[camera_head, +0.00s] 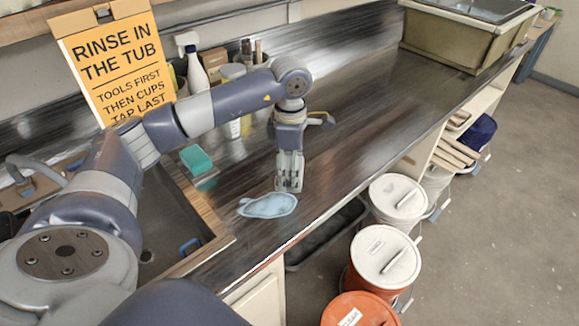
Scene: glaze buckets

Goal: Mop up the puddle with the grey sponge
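A pale blue puddle (268,205) lies on the dark counter (345,130), near its front edge. My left gripper (288,186) points down at the puddle's far right edge. Its fingertips are at or just above the counter; I cannot tell whether they touch it. The fingers look close together, and I cannot make out whether something grey is between them. I cannot make out a separate grey sponge. My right gripper is not in view.
A sink (170,225) with a wooden rim is at the left. A yellow sign (110,60), a spray bottle (195,70) and containers stand behind. A large tub (462,40) is at the far right. Lidded buckets (385,256) stand below the counter.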

